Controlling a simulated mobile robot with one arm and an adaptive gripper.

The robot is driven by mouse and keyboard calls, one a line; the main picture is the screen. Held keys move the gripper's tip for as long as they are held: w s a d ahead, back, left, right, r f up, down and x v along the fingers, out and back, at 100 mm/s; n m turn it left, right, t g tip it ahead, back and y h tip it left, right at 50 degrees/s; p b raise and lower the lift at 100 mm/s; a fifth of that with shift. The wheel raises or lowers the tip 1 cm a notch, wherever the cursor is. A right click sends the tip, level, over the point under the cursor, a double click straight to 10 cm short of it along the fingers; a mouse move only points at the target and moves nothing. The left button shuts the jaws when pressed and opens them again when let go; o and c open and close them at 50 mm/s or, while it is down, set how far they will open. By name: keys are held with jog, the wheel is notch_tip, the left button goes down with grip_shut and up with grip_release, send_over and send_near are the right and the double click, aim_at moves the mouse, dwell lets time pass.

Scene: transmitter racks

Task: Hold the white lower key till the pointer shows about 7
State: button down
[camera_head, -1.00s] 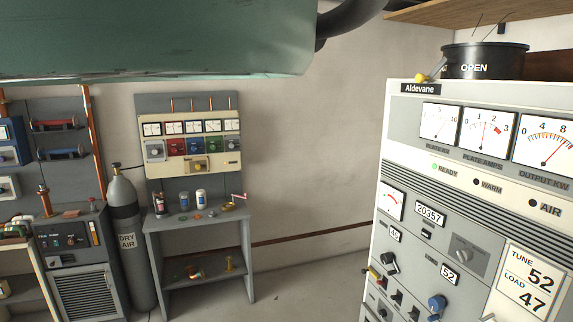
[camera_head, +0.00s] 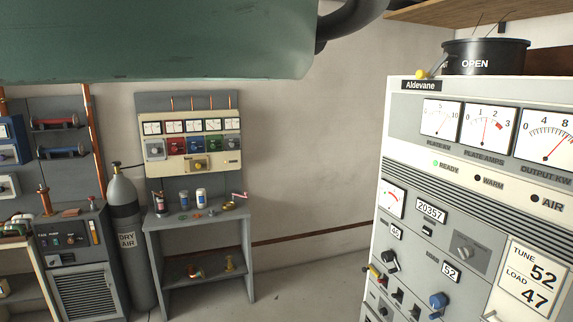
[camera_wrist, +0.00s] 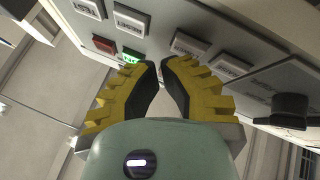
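In the wrist view, white labelled keys stand on a pale panel (camera_wrist: 262,78): one at the upper left (camera_wrist: 88,8), another beside it (camera_wrist: 131,20), one just beyond my fingertips (camera_wrist: 189,44) and one farther right (camera_wrist: 229,66). I cannot tell which is the lower key. My gripper (camera_wrist: 159,68) has yellow and black fingers brought together, with nothing seen between them. Contact with a key cannot be told. In the head view, the output meter's pointer (camera_head: 556,148) leans right, past 8; the plate kV meter (camera_head: 439,118) reads a little above 5. Which pointer is meant is unclear.
A red key (camera_wrist: 104,45) and a lit green key (camera_wrist: 131,56) lie left of my fingertips. A black knob (camera_wrist: 290,108) stands out at the right. The cabinet (camera_head: 395,145) fills the head view's right side; a bench (camera_head: 200,225) and gas cylinder (camera_head: 124,230) stand left.

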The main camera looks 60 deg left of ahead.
jog(key=shift+w+d+b, duration=0.15)
jog(key=shift+w+b, duration=0.2)
jog(key=shift+b, duration=0.05)
dwell(2.8)
dwell(2.2)
jog(key=shift+s+a+b, duration=0.3)
jog(key=shift+s+b, duration=0.15)
jog(key=shift+s, duration=0.3)
jog(key=s, duration=0.2)
jog(key=s+a+b, duration=0.1)
jog(key=s, duration=0.1)
jog(key=shift+s+a+b, duration=0.2)
jog(key=shift+s+b, duration=0.1)
jog(key=shift+s, duration=0.1)
